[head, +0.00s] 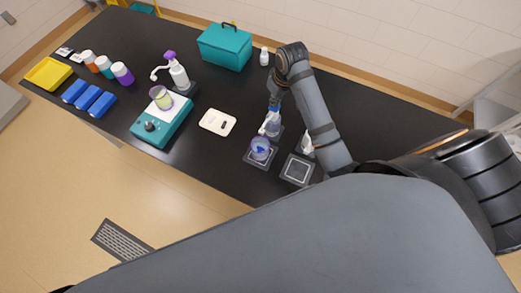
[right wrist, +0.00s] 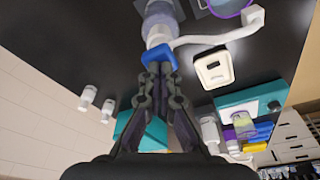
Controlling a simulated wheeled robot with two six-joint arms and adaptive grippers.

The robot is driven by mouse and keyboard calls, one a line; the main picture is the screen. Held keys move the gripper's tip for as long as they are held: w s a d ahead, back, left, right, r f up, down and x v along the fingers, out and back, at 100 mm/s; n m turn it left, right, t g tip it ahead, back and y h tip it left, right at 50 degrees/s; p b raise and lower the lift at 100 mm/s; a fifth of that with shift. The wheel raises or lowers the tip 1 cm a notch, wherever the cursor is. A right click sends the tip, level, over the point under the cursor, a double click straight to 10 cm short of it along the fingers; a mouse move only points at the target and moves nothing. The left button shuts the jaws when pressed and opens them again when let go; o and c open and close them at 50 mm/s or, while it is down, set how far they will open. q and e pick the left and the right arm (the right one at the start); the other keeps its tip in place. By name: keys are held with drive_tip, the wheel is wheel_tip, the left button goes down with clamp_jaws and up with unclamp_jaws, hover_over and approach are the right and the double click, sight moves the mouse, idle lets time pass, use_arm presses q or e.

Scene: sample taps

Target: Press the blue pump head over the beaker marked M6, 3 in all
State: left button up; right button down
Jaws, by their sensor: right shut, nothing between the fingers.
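The blue pump head (head: 275,109) tops a clear bottle (head: 273,127), with a white spout reaching over a beaker (head: 260,148) with bluish-purple contents. I cannot read a mark on that beaker. My right gripper (head: 274,100) is shut and empty, directly above the pump head. In the right wrist view its closed fingertips (right wrist: 158,68) meet the edge of the blue head (right wrist: 159,56); I cannot tell whether they touch or hover. The white spout (right wrist: 220,38) and part of the beaker (right wrist: 230,8) also show there. My left gripper is not in view.
A second pump bottle (head: 306,143) is partly hidden by my arm, beside an empty dark pad (head: 297,170). Further left is a purple-headed pump bottle (head: 178,75) by a teal hotplate (head: 150,129). A teal box (head: 225,48) stands behind.

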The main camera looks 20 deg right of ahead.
drive_tip(key=shift+f, duration=0.35)
drive_tip(key=shift+w+v, duration=0.15)
drive_tip(key=shift+v, duration=0.6)
drive_tip(key=shift+w+v, duration=0.15)
drive_tip(key=shift+v, duration=0.55)
drive_tip(key=shift+s+x, duration=0.15)
drive_tip(key=shift+x, duration=0.55)
drive_tip(key=shift+s+x, duration=0.15)
drive_tip(key=shift+x, duration=0.55)
drive_tip(key=shift+w+v, duration=0.15)
drive_tip(key=shift+v, duration=0.55)
drive_tip(key=shift+w+v, duration=0.15)
drive_tip(key=shift+v, duration=0.55)
drive_tip(key=shift+r, duration=0.1)
